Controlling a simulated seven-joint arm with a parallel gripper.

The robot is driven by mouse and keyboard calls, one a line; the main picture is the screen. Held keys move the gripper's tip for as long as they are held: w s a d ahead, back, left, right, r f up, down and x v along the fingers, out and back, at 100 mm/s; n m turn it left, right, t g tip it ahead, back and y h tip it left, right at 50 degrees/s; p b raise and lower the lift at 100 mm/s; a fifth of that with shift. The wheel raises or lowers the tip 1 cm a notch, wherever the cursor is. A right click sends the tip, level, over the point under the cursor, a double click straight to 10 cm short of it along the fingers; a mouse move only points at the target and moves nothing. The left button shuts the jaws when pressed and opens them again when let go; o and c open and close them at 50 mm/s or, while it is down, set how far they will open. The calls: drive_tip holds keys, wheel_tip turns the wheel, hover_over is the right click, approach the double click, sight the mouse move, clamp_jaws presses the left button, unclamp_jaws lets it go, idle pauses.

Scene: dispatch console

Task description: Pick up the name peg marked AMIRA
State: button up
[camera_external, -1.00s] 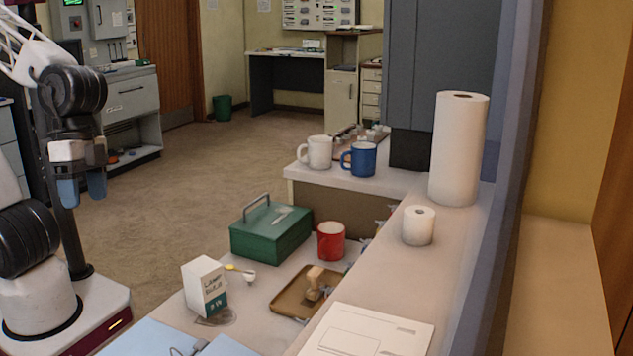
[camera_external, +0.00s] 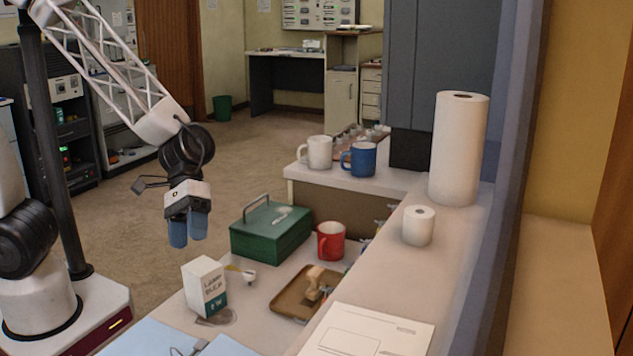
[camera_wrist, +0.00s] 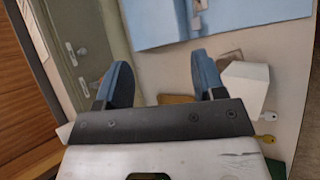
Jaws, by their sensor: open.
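I cannot make out a peg marked AMIRA; no such lettering is readable. A small wooden piece with a knob (camera_external: 315,284) stands in a brown tray (camera_external: 287,306) on the console, and I cannot tell if it is a peg. My gripper (camera_external: 188,240) hangs with its blue fingers pointing down, open and empty, above and left of the white lamp bulb carton (camera_external: 205,287). In the wrist view my gripper's fingers (camera_wrist: 160,62) are spread apart, with a tan piece (camera_wrist: 177,99) partly showing behind the mount.
A green box with a handle (camera_external: 270,238) and a red mug (camera_external: 331,240) stand behind the tray. White (camera_external: 319,152) and blue (camera_external: 360,159) mugs stand on the raised shelf. A paper roll (camera_external: 458,150) stands at right. A blue sheet (camera_external: 150,339) lies in front.

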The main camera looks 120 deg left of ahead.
drive_tip(key=w+a+f+n+t, duration=0.25)
drive_tip(key=a+f+n, duration=0.25)
drive_tip(key=a, duration=0.4)
drive_tip(key=n+t+y, duration=0.3)
drive_tip(key=n+t, duration=0.1)
drive_tip(key=n, duration=0.4)
hover_over(246, 272)
drive_tip(key=d, duration=0.2)
wheel_tip(246, 272, down, 8)
drive_tip(key=s+a+f+n+y, duration=0.1)
drive_tip(key=s+n, duration=0.1)
drive_tip(key=s+a+f+n+t+y, duration=0.1)
drive_tip(key=s+f+n, duration=0.3)
drive_tip(key=shift+s+a+f+n+t+y, duration=0.2)
drive_tip(key=shift+s+a+n+t+y, duration=0.1)
drive_tip(key=shift+a+t+y, duration=0.1)
drive_tip(key=shift+w, duration=0.15)
drive_tip(key=shift+x, duration=1.25)
drive_tip(key=shift+x, duration=2.6)
